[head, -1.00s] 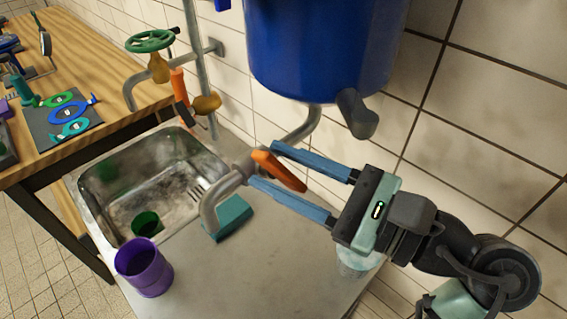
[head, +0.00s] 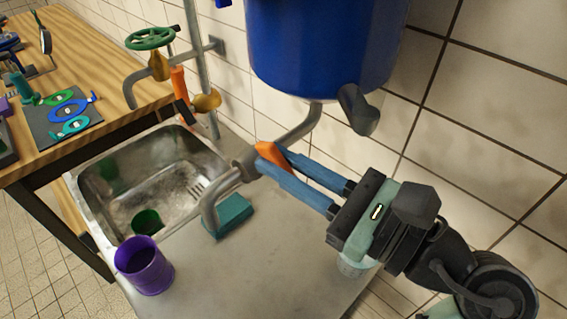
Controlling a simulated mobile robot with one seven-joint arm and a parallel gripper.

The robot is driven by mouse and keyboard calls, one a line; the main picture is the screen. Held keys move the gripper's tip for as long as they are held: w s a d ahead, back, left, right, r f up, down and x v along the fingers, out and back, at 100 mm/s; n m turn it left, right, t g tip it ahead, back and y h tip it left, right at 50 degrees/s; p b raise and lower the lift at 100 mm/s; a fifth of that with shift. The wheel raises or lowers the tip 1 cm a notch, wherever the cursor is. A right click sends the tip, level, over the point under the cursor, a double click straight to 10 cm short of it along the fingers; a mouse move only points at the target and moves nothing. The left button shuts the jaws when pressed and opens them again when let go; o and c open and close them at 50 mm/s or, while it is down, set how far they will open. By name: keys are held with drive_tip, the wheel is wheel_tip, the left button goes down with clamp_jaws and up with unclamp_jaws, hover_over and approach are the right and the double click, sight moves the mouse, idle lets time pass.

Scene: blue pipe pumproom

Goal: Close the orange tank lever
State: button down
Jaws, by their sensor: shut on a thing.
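The blue tank (head: 320,50) hangs at the top middle of the head view. A grey pipe (head: 299,131) runs from beneath it and bends down over the counter beside the sink. The orange lever (head: 269,153) sits on this pipe. My gripper (head: 270,162) reaches in from the right, its two blue fingers closed on the orange lever. Part of the lever is hidden between the fingers.
A steel sink (head: 190,150) lies to the left, with a green cup (head: 147,222) in it. A purple cup (head: 144,266) and a teal block (head: 231,216) stand on the counter (head: 230,270). A wooden table (head: 95,70) is at the left.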

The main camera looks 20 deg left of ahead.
drive_tip(key=shift+f+m+t+h+p, duration=0.2)
drive_tip(key=shift+m+t, duration=0.25)
drive_tip(key=shift+m, duration=0.4)
drive_tip(key=shift+f+m+t+h+p, duration=0.15)
drive_tip(key=shift+m+t, duration=0.3)
drive_tip(key=shift+m, duration=0.4)
drive_tip(key=c, duration=1.1)
unclamp_jaws()
drive_tip(key=shift+o, duration=1.1)
drive_tip(key=shift+w+r, duration=0.1)
drive_tip(key=b+v, duration=0.3)
drive_tip(key=v, duration=1)
